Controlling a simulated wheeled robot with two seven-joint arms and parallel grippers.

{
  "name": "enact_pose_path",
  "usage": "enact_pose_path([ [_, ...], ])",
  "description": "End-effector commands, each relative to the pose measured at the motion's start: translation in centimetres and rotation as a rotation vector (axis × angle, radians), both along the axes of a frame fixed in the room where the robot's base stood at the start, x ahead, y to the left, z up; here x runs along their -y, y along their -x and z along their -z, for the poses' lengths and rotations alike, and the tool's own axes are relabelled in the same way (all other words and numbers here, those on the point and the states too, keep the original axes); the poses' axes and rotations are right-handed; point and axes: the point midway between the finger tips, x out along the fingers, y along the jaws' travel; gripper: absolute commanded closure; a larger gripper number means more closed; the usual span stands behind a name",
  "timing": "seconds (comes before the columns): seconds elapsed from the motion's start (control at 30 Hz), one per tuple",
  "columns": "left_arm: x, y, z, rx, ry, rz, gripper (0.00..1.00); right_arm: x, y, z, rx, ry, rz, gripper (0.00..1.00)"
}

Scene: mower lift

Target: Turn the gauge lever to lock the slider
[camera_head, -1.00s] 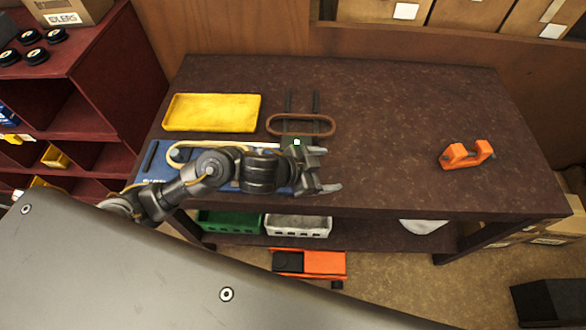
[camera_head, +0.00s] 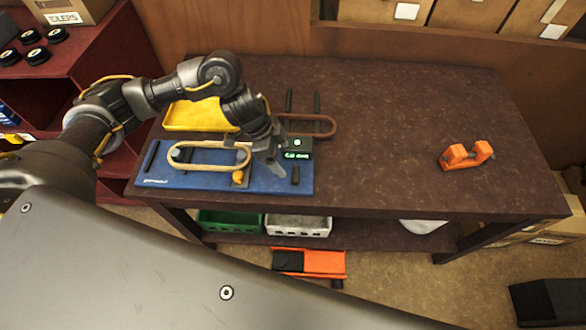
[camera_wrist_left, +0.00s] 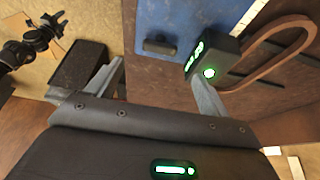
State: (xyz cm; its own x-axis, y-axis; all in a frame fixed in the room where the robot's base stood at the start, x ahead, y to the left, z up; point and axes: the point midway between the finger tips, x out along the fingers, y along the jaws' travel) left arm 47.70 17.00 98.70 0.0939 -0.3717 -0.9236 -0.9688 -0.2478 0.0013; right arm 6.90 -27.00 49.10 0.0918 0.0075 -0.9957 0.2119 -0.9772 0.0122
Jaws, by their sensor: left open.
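The blue gauge board (camera_head: 200,180) lies at the table's front left. A tan belt (camera_head: 205,146) loops around its pulleys. A small orange-yellow lever (camera_head: 238,177) sits by the right end of that belt, on what looks like the slider. A dark box with a lit green readout (camera_head: 297,153) stands at the board's back right; it also shows in the left wrist view (camera_wrist_left: 200,58). My left gripper (camera_head: 272,160) is open and empty over the board's right part, right of the lever and beside the readout box. The lever is not visible in the left wrist view.
A brown belt (camera_head: 325,134) lies behind the readout box. A yellow tray (camera_head: 195,117) is behind the board, partly hidden by my left arm. An orange clamp-like part (camera_head: 466,156) lies at the right. The table's middle is clear.

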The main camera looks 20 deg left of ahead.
Motion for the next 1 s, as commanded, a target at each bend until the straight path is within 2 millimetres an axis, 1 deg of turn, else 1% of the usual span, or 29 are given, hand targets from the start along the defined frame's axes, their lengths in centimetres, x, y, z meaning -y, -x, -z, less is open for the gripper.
enact_pose_path([
  [0.03, 0.4, 0.1, 0.9, -0.005, -0.002, -0.001, 0.20, -0.1, 0.0, -0.3, 0.000, -0.001, 0.000, 0.64],
  [0.2, 1.6, -0.3, 3.9, -0.005, 0.000, 0.000, 0.20, -0.1, 0.0, -0.6, 0.000, -0.001, 0.000, 0.64],
  [0.3, 2.2, -0.4, 5.4, -0.003, 0.000, -0.002, 0.20, 0.0, 0.0, -0.7, 0.000, 0.000, 0.000, 0.64],
  [0.43, 2.8, -0.6, 6.9, -0.003, 0.001, 0.000, 0.20, 0.2, 0.0, -0.8, -0.001, 0.002, -0.001, 0.64],
  [0.6, 3.1, -0.7, 7.8, -0.001, -0.001, -0.001, 0.20, 0.4, 0.0, -0.9, 0.000, 0.005, -0.002, 0.64],
  [0.87, 3.1, -0.7, 7.9, 0.001, 0.000, 0.001, 0.20, 0.6, 0.0, -0.9, 0.000, 0.008, -0.002, 0.64],
  [1.0, 3.1, -0.7, 7.9, 0.001, 0.000, 0.000, 0.37, 0.6, 0.0, -0.9, 0.000, 0.007, -0.001, 0.64],
])
